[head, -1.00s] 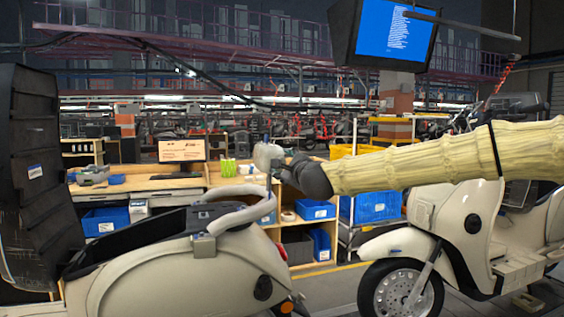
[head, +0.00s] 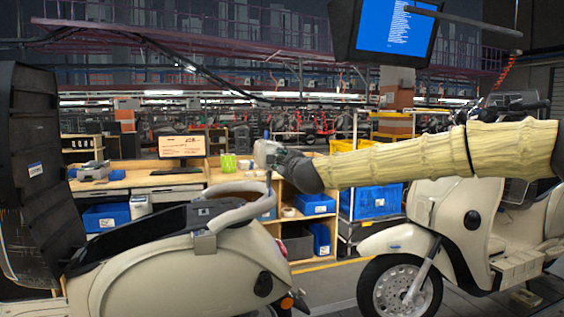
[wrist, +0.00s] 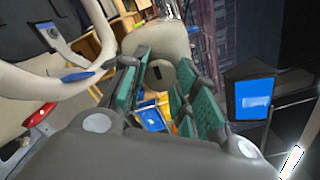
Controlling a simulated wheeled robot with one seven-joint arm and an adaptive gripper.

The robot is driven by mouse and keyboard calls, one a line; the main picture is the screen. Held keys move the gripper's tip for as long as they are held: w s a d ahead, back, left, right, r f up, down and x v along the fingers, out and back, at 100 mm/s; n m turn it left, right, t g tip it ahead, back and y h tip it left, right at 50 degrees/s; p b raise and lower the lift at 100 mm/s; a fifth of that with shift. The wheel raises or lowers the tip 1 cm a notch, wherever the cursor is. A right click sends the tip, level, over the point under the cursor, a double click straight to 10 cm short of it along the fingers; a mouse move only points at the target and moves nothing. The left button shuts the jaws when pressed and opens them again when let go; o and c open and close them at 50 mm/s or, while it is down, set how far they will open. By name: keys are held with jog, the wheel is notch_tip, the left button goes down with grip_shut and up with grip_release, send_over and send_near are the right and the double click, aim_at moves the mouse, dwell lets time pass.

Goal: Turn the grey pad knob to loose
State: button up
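In the wrist view a pale grey pad (wrist: 158,38) stands ahead of my gripper (wrist: 164,82). A round grey knob (wrist: 160,76) with a dark mark shows below it, between my two green-lined fingers. The fingers are apart, one on each side of the knob; I cannot tell whether they touch it. In the head view the grey pad (head: 265,152) sits above the rear grab rail of the cream scooter (head: 180,272). My gripper (head: 280,157) reaches it from the right. The knob is hidden there by my gripper.
The scooter's grab rail (head: 245,190) curves just below my gripper, and at left in the wrist view (wrist: 45,82). A second cream scooter (head: 465,215) stands under my arm at right. A blue-screen monitor (head: 393,32) hangs above. A wooden workbench (head: 135,182) stands behind.

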jog(key=shift+n, duration=0.3)
jog(key=shift+d+f+n+b, duration=0.15)
jog(key=shift+n+b, duration=0.95)
jog(key=shift+n, duration=5.45)
jog(key=shift+f+n+b, duration=0.1)
jog(key=shift+n+b, duration=1)
jog(key=shift+n, duration=5.95)
